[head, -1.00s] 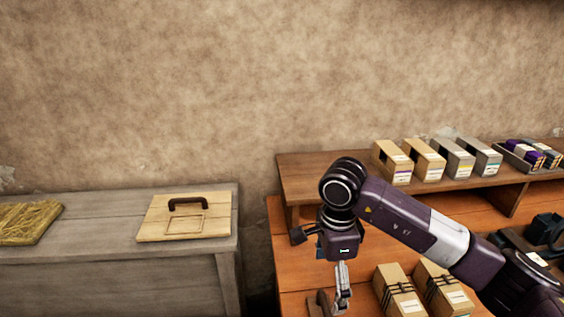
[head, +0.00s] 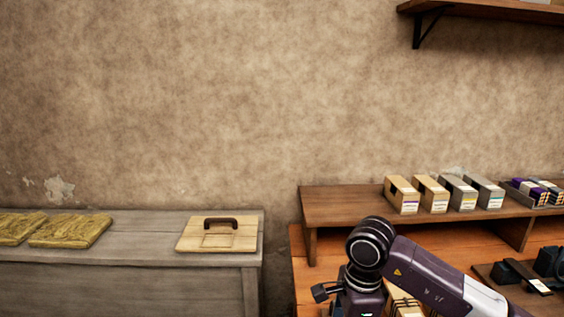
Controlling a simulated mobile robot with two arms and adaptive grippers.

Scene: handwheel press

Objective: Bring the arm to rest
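My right arm (head: 428,275) comes in from the lower right, in front of the wooden bench. Its dark purple links bend at a round joint, and its wrist points down. The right gripper is cut off below the bottom edge of the head view, so its fingers do not show. The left arm and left gripper are not in the picture.
A grey table (head: 120,278) at the left bears a wooden board with a dark handle (head: 218,236) and yellow bundles (head: 72,230). The wooden bench (head: 304,272) has a raised shelf (head: 345,206) with several boxes (head: 432,192). A wall shelf (head: 490,12) hangs at upper right.

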